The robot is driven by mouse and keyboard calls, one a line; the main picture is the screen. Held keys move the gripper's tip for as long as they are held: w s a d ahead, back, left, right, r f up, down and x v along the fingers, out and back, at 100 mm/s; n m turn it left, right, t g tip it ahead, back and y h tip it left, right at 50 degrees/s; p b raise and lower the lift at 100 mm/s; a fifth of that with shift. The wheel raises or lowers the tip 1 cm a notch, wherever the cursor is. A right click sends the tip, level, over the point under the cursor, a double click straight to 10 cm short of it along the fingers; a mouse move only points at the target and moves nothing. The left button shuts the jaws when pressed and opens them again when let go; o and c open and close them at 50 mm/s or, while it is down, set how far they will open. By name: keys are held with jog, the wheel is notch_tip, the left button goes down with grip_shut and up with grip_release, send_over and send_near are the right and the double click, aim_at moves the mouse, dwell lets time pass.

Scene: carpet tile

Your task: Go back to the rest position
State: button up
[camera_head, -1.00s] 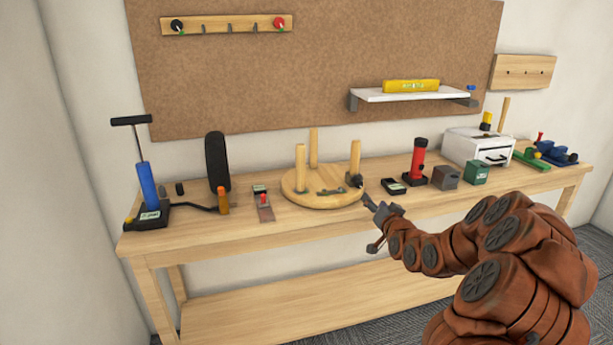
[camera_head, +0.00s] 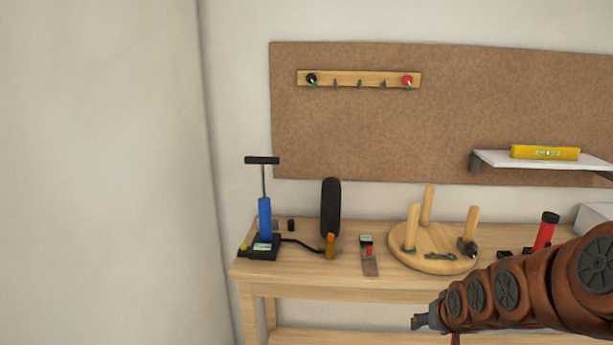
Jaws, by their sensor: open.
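My gripper (camera_head: 424,321) shows at the lower right, at the end of my brown-sleeved arm. It is small in the picture and seen from the side. It is in front of the workbench (camera_head: 300,290), apart from the things on it, and I see nothing held in it. The round wooden base with upright pegs (camera_head: 420,257) stands on the bench above and behind my arm. My arm hides the right part of the bench.
On the bench stand a blue hand pump (camera_head: 265,218), a black wheel (camera_head: 331,207), a small scraper-like tool (camera_head: 369,258) and a red torch-like object (camera_head: 546,231). A yellow level (camera_head: 545,153) lies on the white shelf (camera_head: 497,158). Bare wall (camera_head: 100,170) fills the left.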

jog(key=s+a+r+g+p, duration=0.1)
jog(key=s+a+r+g, duration=0.1)
jog(key=s, duration=0.8)
jog(key=s+a+r+n+g+p, duration=0.1)
jog(key=s+a+r+g, duration=0.1)
jog(key=s, duration=0.9)
jog(key=s+a+r+n+g+p, duration=0.1)
jog(key=s+a+g, duration=0.3)
jog(key=s, duration=0.7)
jog(key=shift+a+r+g+p, duration=0.3)
jog(key=shift+a+r+p, duration=0.15)
jog(key=shift+r, duration=0.35)
